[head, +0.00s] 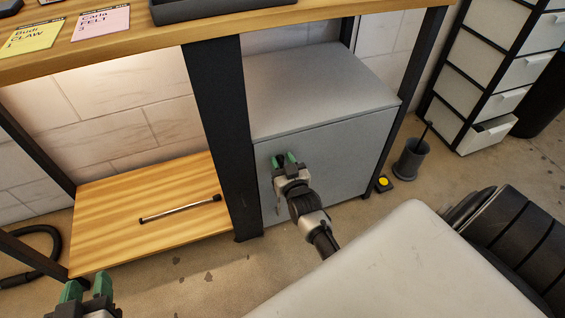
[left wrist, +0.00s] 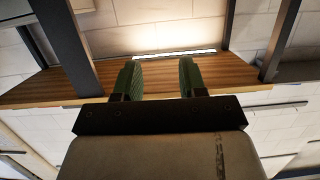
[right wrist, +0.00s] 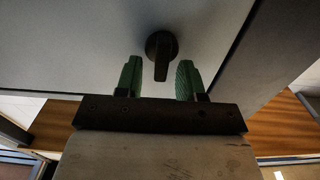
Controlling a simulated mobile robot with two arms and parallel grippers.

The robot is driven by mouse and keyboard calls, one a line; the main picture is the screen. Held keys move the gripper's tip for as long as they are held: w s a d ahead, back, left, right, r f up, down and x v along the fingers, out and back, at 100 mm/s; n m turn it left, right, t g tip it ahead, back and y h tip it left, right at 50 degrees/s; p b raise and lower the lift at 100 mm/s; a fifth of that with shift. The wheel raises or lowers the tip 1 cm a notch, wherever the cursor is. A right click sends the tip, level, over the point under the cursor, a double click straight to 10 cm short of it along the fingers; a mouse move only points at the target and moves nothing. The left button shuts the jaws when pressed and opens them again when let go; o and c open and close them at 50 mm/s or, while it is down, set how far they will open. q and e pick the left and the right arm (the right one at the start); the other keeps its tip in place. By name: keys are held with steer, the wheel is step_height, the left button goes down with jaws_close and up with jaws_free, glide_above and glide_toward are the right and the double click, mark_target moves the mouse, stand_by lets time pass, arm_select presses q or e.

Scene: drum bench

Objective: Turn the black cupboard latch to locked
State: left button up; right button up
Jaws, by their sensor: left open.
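The black cupboard latch (right wrist: 161,52) is a round knob with a short lever on the grey cupboard door (right wrist: 90,40). In the right wrist view the lever points down the picture, towards my gripper. My right gripper (right wrist: 159,80) is open, with the lever's end between its green fingertips and a gap on both sides. In the head view my right gripper (head: 286,160) is at the left part of the cupboard door (head: 335,160) and largely hides the latch. My left gripper (head: 88,285) is open and empty at the lower left, also seen in the left wrist view (left wrist: 158,78).
A wooden shelf (head: 100,220) with a metal rod (head: 180,209) lies left of the black bench leg (head: 222,130). Right of the cupboard stand a small black and yellow object (head: 383,183), a dark cup (head: 410,160) and a drawer unit (head: 490,75).

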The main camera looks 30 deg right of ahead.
jaws_close()
